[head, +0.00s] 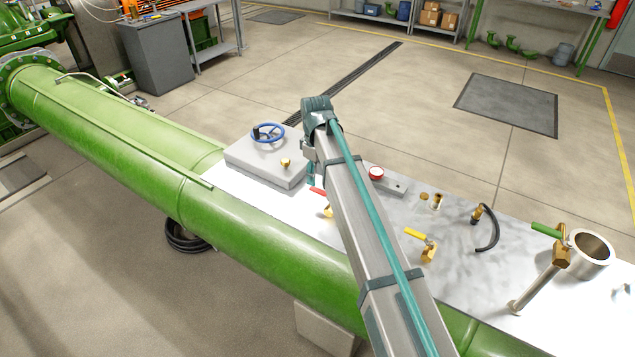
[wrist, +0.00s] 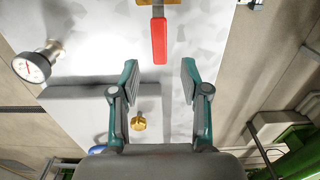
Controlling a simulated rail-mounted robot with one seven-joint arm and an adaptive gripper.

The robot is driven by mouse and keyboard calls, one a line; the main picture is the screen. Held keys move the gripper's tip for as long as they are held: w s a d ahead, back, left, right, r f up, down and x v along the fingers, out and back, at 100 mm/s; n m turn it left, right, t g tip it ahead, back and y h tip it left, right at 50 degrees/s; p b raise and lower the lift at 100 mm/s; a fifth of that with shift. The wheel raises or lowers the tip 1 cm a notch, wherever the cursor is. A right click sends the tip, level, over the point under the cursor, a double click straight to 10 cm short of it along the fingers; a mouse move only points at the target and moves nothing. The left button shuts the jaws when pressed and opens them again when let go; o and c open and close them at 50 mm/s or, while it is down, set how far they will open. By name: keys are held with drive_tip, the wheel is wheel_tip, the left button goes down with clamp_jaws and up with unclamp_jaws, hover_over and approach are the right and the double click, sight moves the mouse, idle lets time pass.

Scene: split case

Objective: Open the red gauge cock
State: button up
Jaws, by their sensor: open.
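The red gauge cock's lever (head: 318,192) shows in the head view beside my arm, above a brass body (head: 327,212) on the pale panel. In the wrist view the red lever (wrist: 158,40) points down the picture toward my gripper (wrist: 158,80), and its brass body (wrist: 150,2) is cut off at the top edge. My gripper is open and empty. The lever's end lies just ahead of the gap between the fingertips, apart from both fingers. In the head view my gripper is mostly hidden behind my arm.
A red-rimmed gauge (head: 376,173) stands right of my arm and also shows in the wrist view (wrist: 32,67). A blue handwheel (head: 268,133) and brass knob (head: 286,162) are left.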

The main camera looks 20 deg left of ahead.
sight(316, 189)
drive_tip(key=shift+f+p, duration=0.55)
drive_tip(key=shift+f, duration=1.85)
clamp_jaws()
